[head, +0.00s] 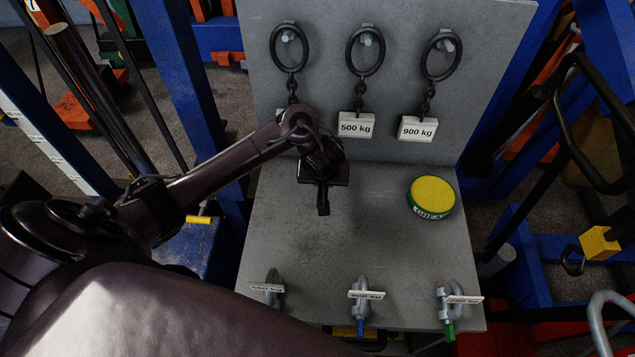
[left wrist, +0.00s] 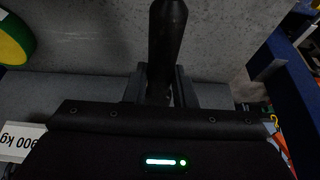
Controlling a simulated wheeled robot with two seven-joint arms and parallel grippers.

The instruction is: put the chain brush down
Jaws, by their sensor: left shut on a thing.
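My left gripper (head: 322,180) is above the grey bench plate (head: 385,205), left of its middle. It is shut on a dark rod-like thing, which I take to be the chain brush (left wrist: 167,40). In the left wrist view the brush stands between the two fingers (left wrist: 161,88). In the head view only a short dark end of the brush (head: 323,204) shows below the gripper. I cannot tell whether that end touches the plate. The bristles cannot be made out. My right gripper is in neither view.
A green grease tin with a yellow lid (head: 432,195) stands on the plate at right. Rings with chains and weight tags (head: 357,125) hang on the upright panel (head: 320,60) behind. Several tagged shackles (head: 362,297) line the front edge. The plate between is clear.

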